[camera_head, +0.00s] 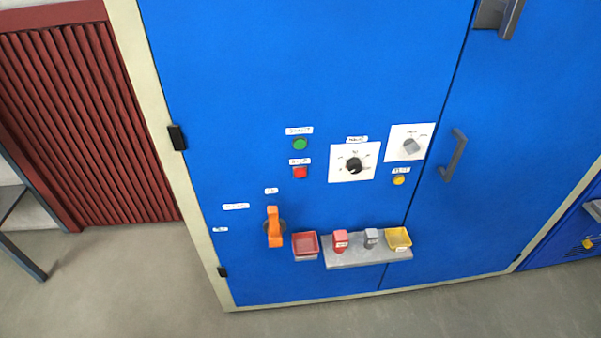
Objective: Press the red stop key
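The red key (300,172) is a small button on the front of a blue cabinet (240,70), in the middle of the head view. A white label sits just above it, too small to read. A green button (300,144) is above that label. Neither of my grippers shows in this view, and nothing covers the red key.
Right of the keys are a black dial (354,166), a grey knob (411,146) and a yellow button (398,180). Below are an orange handle (274,228), a red tray (305,244) and a protruding grey shelf (350,259) with small items. A door handle (454,155) sticks out.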

